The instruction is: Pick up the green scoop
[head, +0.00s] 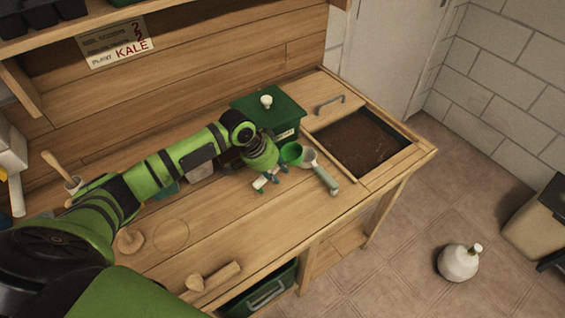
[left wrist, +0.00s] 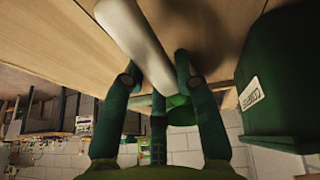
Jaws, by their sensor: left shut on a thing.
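The green scoop has a green bowl (head: 292,153) and a pale handle (left wrist: 135,40). My left gripper (head: 270,176) is shut on this handle; the handle's end sticks out on the near side of the fingers in the head view. In the left wrist view the handle runs between the fingertips (left wrist: 158,82), and part of the green bowl shows behind them. The scoop is over the bench, close to its top; I cannot tell whether it touches. My right gripper is not in view.
A grey scoop (head: 326,180) lies close to the right of the green bowl. A green lidded box (head: 284,107) stands behind. A soil bin (head: 360,140) is set into the bench at right. A wooden tool (head: 210,279) lies at the front edge. The bench's front middle is clear.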

